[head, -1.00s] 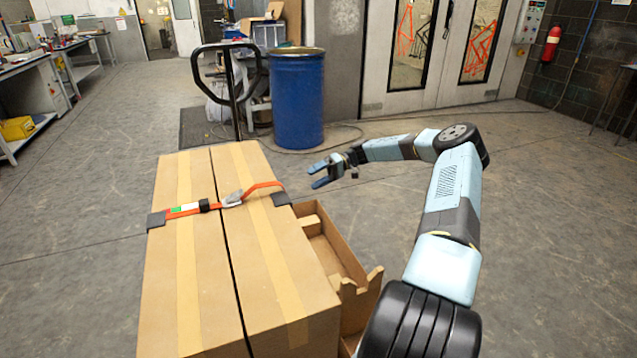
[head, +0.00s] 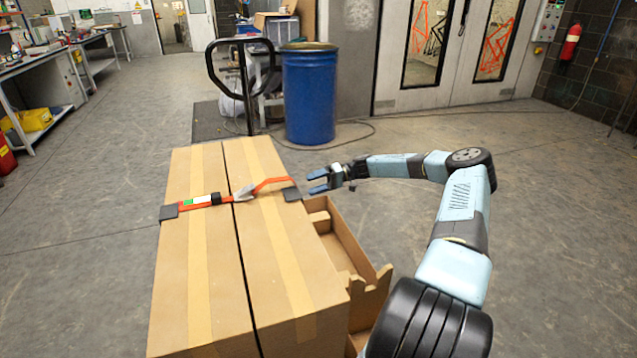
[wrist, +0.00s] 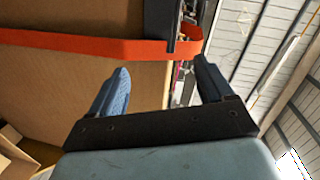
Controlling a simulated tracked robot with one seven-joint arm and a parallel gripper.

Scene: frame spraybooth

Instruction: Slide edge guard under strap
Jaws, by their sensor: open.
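Two tall cardboard boxes stand side by side with an orange strap (head: 270,182) across their tops. The strap has a metal buckle (head: 245,193) and bows up right of it. A dark grey edge guard (head: 291,194) sits on the right top edge by the strap's end; another edge guard (head: 169,212) is on the left edge. My gripper (head: 318,182) is open and empty, just right of the right edge guard. In the wrist view the strap (wrist: 90,43) crosses ahead of the open fingers (wrist: 160,85), with the dark guard (wrist: 160,20) beyond it.
An open cardboard tray (head: 345,250) stands against the boxes' right side, below my gripper. A pallet jack handle (head: 243,75) and a blue drum (head: 309,95) stand behind. The floor to the right is clear.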

